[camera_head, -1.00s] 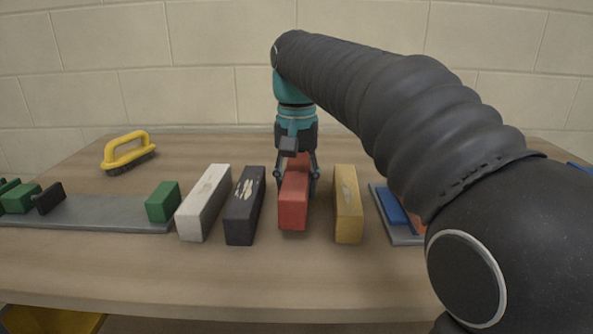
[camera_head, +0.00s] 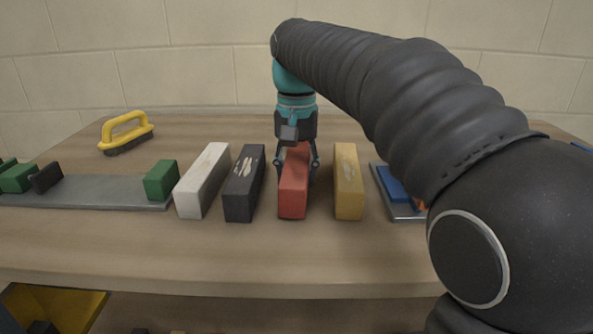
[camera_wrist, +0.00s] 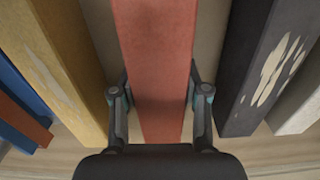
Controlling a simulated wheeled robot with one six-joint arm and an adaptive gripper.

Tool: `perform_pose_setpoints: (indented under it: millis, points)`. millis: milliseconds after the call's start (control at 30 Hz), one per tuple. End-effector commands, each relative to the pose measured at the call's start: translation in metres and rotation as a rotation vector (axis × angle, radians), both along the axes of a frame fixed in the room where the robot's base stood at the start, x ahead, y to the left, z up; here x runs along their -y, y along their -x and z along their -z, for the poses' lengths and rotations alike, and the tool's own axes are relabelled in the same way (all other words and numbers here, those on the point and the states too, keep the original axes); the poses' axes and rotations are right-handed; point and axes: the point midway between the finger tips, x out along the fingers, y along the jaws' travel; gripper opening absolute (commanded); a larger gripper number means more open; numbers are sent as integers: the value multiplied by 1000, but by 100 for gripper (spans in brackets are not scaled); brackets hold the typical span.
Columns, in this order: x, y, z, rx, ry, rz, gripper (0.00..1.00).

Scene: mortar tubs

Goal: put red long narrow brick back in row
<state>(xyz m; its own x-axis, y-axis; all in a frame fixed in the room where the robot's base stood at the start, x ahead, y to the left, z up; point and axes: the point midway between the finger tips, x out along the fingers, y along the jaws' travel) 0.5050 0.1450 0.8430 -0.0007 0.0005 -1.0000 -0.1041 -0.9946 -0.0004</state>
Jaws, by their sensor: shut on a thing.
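The red long narrow brick (camera_head: 293,196) is between the black brick (camera_head: 244,185) on its left and the yellow brick (camera_head: 348,184) on its right, roughly parallel to them. A white brick (camera_head: 203,182) stands left of the black one. My gripper (camera_head: 297,172) is shut on the red brick from above, one finger on each long side. In the wrist view the red brick (camera_wrist: 157,70) runs between the two fingers (camera_wrist: 158,103), with gaps to both neighbours. I cannot tell for sure whether its underside touches the table.
A grey tray at left (camera_head: 95,192) carries green blocks (camera_head: 161,181) and a black piece (camera_head: 46,177). A yellow-handled brush (camera_head: 126,133) lies at the back left. A tray at right (camera_head: 404,211) holds a blue piece (camera_head: 391,184), partly hidden by my arm. The table front is clear.

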Motion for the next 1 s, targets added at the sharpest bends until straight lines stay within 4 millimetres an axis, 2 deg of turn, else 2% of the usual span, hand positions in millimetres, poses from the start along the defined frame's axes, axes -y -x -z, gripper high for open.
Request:
perform_pose_setpoints:
  millis: [567, 600, 700, 1000]
  points:
    - [0, 0, 8, 2, -1, 0, 0]
    - [0, 0, 8, 3, -1, 0, 50]
    - [0, 0, 8, 2, -1, 0, 75]
    - [0, 0, 9, -2, 1, 0, 75]
